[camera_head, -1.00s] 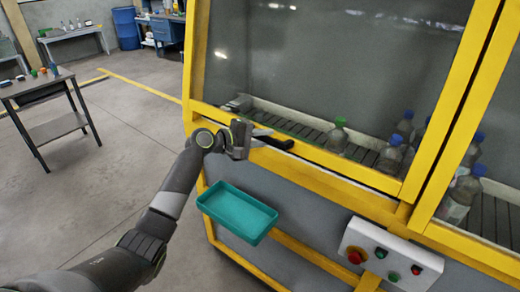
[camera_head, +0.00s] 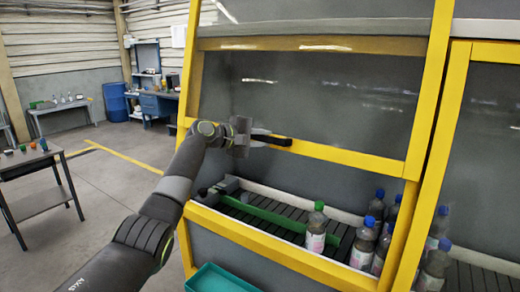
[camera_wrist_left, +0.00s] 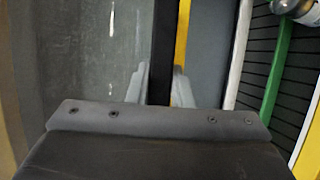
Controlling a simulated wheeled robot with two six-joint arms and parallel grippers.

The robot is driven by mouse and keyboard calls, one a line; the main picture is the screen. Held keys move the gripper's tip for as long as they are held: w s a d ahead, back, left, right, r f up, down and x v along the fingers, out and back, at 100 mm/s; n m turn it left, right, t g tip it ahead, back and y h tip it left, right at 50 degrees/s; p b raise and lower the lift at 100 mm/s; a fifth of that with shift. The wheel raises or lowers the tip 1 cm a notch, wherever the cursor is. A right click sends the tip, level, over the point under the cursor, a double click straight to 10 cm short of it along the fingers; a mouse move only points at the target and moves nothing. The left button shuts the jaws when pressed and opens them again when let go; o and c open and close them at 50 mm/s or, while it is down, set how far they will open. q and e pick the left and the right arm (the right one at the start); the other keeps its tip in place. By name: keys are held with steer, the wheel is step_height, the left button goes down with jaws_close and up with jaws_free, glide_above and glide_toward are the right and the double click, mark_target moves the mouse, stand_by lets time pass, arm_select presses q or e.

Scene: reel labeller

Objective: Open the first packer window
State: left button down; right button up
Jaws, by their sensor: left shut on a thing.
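The first packer window (camera_head: 330,95) is a clear pane in a yellow frame, raised so that an opening shows below its lower bar (camera_head: 350,156). A black handle (camera_head: 278,141) sits on that lower bar. My left gripper (camera_head: 262,138) is shut on the handle. In the left wrist view the black handle (camera_wrist_left: 162,50) runs between the two fingers, beside the yellow bar (camera_wrist_left: 182,40). My right gripper is in neither view.
Inside the opening, a conveyor (camera_head: 265,222) with a green rail carries bottles, one green-capped (camera_head: 317,228) and several blue-capped. A teal tray (camera_head: 222,279) hangs below. A second window (camera_head: 490,150) is at right. A small table (camera_head: 38,178) stands at left.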

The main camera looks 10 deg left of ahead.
arm_select(q)
steer(key=shift+w+r, duration=0.1)
steer(key=shift+r, duration=0.45)
steer(key=c, duration=1.3)
jaws_free()
steer(key=shift+f, duration=0.15)
